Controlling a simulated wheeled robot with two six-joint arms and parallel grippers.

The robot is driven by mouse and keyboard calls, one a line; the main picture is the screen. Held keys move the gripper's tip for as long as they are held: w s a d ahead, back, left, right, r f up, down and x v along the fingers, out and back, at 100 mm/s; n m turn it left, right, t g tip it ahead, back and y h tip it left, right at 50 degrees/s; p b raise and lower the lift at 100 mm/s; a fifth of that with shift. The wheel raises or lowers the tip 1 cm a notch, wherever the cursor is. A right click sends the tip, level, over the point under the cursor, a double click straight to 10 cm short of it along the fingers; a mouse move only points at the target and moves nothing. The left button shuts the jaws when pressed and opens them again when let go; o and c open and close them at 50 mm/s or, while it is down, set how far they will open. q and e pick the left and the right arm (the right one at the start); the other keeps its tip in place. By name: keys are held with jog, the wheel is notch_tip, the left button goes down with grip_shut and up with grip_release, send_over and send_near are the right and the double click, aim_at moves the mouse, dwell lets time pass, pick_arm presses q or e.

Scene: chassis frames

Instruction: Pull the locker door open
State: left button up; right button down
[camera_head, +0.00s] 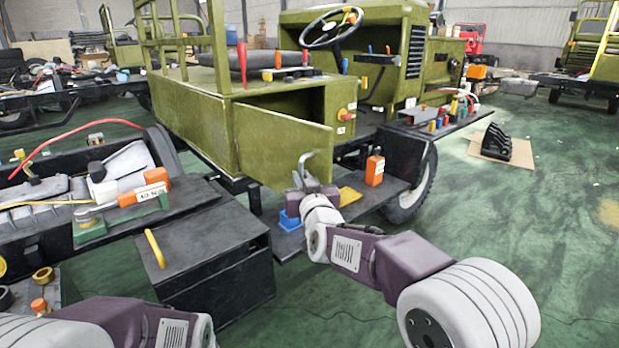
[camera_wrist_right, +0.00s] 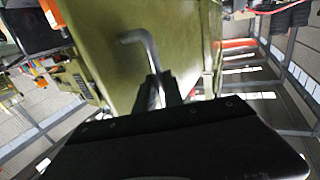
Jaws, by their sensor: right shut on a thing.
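The locker door (camera_head: 280,148) is a flat olive-green panel at the rear corner of the green vehicle body. It stands partly open, its right edge swung out from the locker (camera_head: 340,108), and part of the shaded inside shows above it. A bent grey metal handle (camera_head: 304,158) sits near the door's free edge. My right gripper (camera_head: 307,179) is shut on the handle. In the right wrist view the handle (camera_wrist_right: 142,45) runs down between the dark fingers (camera_wrist_right: 157,92), against the green door (camera_wrist_right: 108,62). My left arm shows at the bottom left, but its gripper is out of frame.
A black box with a yellow handle (camera_head: 155,249) stands left of my right arm. An orange bottle (camera_head: 375,168) and a blue bin (camera_head: 289,221) sit on the low black platform below the door. Green floor (camera_head: 540,200) is open to the right.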

jog(key=shift+r, duration=0.3)
jog(key=c, duration=1.6)
grip_release()
jog(key=shift+a, duration=0.1)
jog(key=shift+o, duration=0.7)
jog(key=shift+a+f, duration=0.15)
jog(key=p+v, duration=0.1)
jog(key=v, duration=0.8)
